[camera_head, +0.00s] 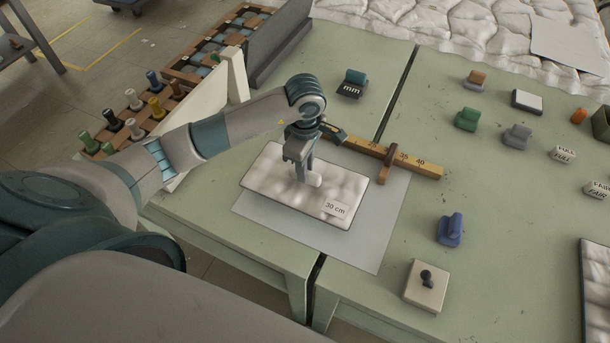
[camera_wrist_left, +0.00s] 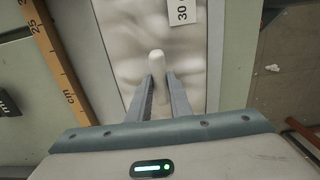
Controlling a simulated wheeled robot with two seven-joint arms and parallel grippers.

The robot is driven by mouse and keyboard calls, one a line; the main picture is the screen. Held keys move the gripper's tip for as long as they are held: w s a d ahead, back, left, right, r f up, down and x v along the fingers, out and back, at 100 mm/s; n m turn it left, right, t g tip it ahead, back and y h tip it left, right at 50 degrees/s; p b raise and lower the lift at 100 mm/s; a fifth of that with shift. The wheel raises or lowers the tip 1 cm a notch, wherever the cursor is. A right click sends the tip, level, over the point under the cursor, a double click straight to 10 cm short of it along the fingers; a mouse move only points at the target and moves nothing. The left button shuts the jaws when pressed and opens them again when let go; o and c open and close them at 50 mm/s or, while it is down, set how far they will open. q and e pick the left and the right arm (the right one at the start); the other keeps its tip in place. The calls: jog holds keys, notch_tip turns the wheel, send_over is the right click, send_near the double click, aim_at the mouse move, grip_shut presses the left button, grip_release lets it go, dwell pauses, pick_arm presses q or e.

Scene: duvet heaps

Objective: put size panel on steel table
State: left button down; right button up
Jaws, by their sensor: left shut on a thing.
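The size panel (camera_head: 283,189) is a white padded board with a dark rim and a "30 cm" label; it also fills the middle of the left wrist view (camera_wrist_left: 203,80). My left gripper (camera_head: 305,176) points down over it, with its fingers (camera_wrist_left: 160,82) shut on the panel's white upright peg (camera_wrist_left: 157,62). The panel is over a grey sheet (camera_head: 376,220) across the seam of two pale green tabletops (camera_head: 480,205); I cannot tell whether it touches the sheet. Which surface is the steel table is not clear. My right gripper is not in view.
A wooden ruler with a slider (camera_head: 425,167) lies just behind the panel. A "mm" block (camera_head: 352,84) stands farther back. Colored blocks, a blue stamp (camera_head: 450,229) and a knobbed square block (camera_head: 426,286) stand on the right. A spool rack (camera_head: 130,118) is at left.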

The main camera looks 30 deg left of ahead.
pick_arm(q)
jog(key=shift+f+p, duration=1)
jog(key=shift+f, duration=1)
jog(key=shift+f, duration=0.1)
jog(key=shift+f, duration=0.1)
jog(key=c, duration=1.6)
grip_release()
jog(key=shift+r, duration=0.3)
